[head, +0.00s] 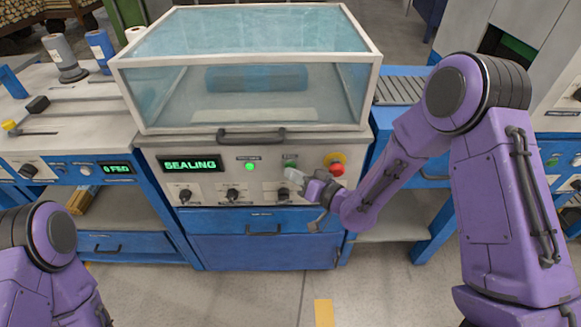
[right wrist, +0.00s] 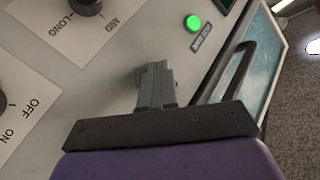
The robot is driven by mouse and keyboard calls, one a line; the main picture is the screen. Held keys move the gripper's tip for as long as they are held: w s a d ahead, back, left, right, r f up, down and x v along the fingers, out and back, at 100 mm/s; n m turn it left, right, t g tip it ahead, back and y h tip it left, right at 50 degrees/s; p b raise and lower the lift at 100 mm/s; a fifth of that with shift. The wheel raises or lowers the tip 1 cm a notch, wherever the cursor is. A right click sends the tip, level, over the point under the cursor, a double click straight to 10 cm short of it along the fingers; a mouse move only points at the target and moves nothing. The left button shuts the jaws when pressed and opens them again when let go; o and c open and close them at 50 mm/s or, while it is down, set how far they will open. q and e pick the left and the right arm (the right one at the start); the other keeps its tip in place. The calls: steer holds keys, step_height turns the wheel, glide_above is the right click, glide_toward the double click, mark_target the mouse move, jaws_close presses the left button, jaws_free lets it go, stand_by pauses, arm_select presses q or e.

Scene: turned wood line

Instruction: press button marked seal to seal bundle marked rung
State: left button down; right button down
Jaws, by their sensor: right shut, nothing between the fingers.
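The sealing machine's front panel (head: 220,175) is in the middle of the head view, with a display (head: 191,165) that reads SEALING. My right gripper (head: 293,176) is shut and empty, its tips against or just before the panel, at a green button (head: 290,160). In the right wrist view the closed fingers (right wrist: 155,80) mostly cover that spot; whether they touch is unclear, and the button's label is unreadable. My left gripper is out of view.
A lit green lamp (head: 249,167) is left of the button, and a red knob (head: 337,168) is to its right. Dark dials (head: 233,195) sit below. A hood handle (head: 251,135) juts out above the panel. A roller conveyor (head: 400,90) is at right.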

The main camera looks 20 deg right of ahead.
steer(key=shift+s+a, duration=0.2)
steer(key=shift+s, duration=0.55)
steer(key=s, duration=0.2)
steer(key=s+a, duration=0.1)
steer(key=s, duration=0.1)
steer(key=shift+s+a+b, duration=0.2)
steer(key=shift+s+b, duration=0.1)
steer(key=shift+s, duration=0.1)
steer(key=shift+f, duration=0.1)
stand_by(0.3)
